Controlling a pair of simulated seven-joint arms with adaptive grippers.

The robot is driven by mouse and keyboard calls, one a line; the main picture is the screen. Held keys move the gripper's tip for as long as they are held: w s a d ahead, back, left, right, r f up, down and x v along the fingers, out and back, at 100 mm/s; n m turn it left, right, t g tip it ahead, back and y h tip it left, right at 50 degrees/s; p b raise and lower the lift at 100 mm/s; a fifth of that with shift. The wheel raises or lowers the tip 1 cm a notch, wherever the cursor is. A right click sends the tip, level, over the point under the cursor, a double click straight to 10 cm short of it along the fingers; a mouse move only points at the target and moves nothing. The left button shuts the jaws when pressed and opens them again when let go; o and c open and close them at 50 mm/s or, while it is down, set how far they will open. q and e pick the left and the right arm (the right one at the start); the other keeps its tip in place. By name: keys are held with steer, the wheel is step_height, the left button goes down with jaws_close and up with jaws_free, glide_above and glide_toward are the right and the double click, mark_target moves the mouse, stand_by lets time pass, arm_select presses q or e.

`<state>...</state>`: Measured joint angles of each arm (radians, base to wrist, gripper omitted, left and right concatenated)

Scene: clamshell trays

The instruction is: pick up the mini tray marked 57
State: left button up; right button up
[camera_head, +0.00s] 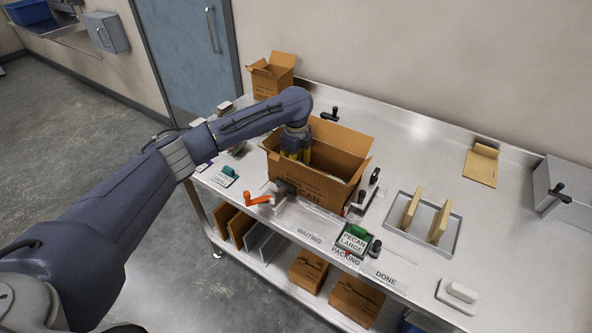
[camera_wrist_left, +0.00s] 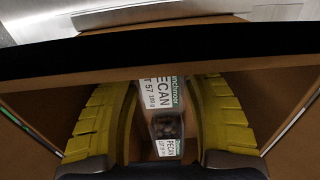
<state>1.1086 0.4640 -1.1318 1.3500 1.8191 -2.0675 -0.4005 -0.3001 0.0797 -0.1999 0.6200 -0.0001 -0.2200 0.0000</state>
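My left gripper (camera_head: 296,146) reaches down into an open cardboard box (camera_head: 339,138) marked PECAN on the steel table. In the left wrist view, its two yellow fingers (camera_wrist_left: 163,95) stand apart inside the box. A clear mini tray (camera_wrist_left: 160,90) with a white label reading PECAN and 57 and a green strip shows between the fingers. Another tray (camera_wrist_left: 167,137) with dark contents and a PECAN label shows just below it. Whether the fingers touch either tray cannot be told. My right gripper is not in view.
A green-topped PECAN LARGE stand (camera_head: 353,241) is in front of the box. A metal rack (camera_head: 447,243) with two tan boards stands to the right. An orange-handled tool (camera_head: 258,200) lies at the box's front left. The box walls surround the gripper closely.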

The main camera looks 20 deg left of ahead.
arm_select(q)
steer(key=c, duration=0.3)
